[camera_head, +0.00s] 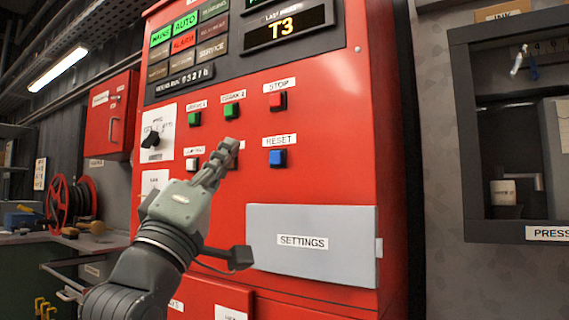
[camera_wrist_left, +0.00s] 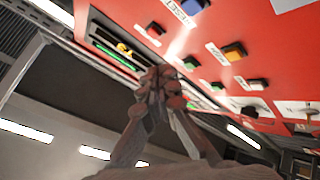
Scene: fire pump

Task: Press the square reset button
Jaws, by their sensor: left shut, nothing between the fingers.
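The square blue reset button (camera_head: 277,158) sits on the red pump cabinet (camera_head: 330,170), under a RESET label. In the left wrist view the blue button (camera_wrist_left: 194,7) is at the top edge, partly cut off. My left gripper (camera_head: 228,148) is shut and empty, its fingers pointing up toward the panel. In the head view its tips are left of the blue button, over another button that they mostly hide. In the left wrist view the shut fingers (camera_wrist_left: 158,78) are apart from the blue button. My right gripper is not in view.
A red stop button (camera_head: 277,101) is above the reset button. Green buttons (camera_head: 231,110) and a white button (camera_head: 192,164) are nearby; an amber button (camera_wrist_left: 233,52) shows in the wrist view. A black rotary switch (camera_head: 151,140) is left. The grey SETTINGS cover (camera_head: 330,262) is below.

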